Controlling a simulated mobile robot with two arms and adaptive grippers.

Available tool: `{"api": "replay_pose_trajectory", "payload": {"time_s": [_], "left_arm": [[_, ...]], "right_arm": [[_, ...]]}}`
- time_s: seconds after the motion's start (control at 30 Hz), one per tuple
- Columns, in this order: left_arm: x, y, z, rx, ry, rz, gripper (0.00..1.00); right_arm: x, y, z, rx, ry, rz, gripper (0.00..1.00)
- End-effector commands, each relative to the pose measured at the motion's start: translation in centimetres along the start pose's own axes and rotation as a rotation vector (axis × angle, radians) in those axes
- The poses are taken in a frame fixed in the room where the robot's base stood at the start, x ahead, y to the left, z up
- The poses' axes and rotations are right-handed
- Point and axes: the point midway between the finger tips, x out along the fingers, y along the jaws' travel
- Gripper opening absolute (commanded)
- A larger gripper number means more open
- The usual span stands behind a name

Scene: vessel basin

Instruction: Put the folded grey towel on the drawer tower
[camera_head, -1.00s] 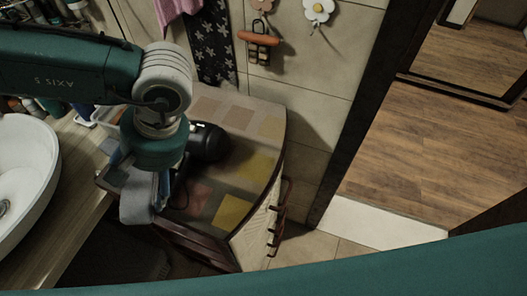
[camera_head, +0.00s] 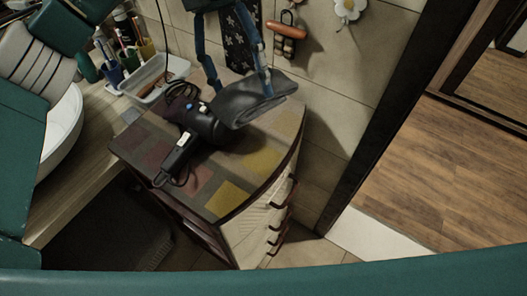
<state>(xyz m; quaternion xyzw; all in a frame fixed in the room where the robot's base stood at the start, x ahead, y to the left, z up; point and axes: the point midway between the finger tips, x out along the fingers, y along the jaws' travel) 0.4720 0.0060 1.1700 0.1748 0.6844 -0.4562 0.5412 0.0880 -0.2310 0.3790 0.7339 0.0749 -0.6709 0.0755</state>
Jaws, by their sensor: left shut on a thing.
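The folded grey towel (camera_head: 253,101) is at the back right of the drawer tower's top, in the head view. My left gripper (camera_head: 241,88) is shut on the towel, its blue fingers coming down from the top of the picture. The towel is tilted and seems close to the top; I cannot tell whether it touches it. The drawer tower (camera_head: 236,196) has a patchwork top of coloured squares and handles on its right front. My right gripper is not in view.
A black hair dryer (camera_head: 203,125) with its cord lies on the tower top, just left of the towel. A white tray (camera_head: 152,78) and cups with brushes stand on the counter beside a white basin (camera_head: 66,130). Hooks hang on the tiled wall behind. The tower's front top is clear.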

Motion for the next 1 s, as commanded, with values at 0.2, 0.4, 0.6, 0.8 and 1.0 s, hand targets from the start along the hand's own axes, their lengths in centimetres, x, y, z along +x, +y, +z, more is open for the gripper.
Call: {"api": "replay_pose_trajectory", "payload": {"time_s": [0.2,0.4,0.6,0.8,1.0], "left_arm": [[-1.5,-0.6,0.8,-0.239,-0.115,-0.001,0.45],[-0.2,0.2,0.9,-0.295,-0.136,-0.002,0.45],[4.5,2.4,0.8,-0.295,-0.133,-0.004,0.45],[9.1,4.6,0.8,-0.293,-0.134,-0.003,0.45],[11.9,6.0,0.9,-0.291,-0.137,-0.001,0.45]], "right_arm": [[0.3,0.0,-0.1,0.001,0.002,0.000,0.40],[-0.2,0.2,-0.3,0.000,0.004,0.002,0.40],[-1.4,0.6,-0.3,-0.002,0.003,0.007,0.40],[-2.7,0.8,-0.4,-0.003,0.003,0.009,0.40],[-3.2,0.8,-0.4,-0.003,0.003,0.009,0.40]]}}
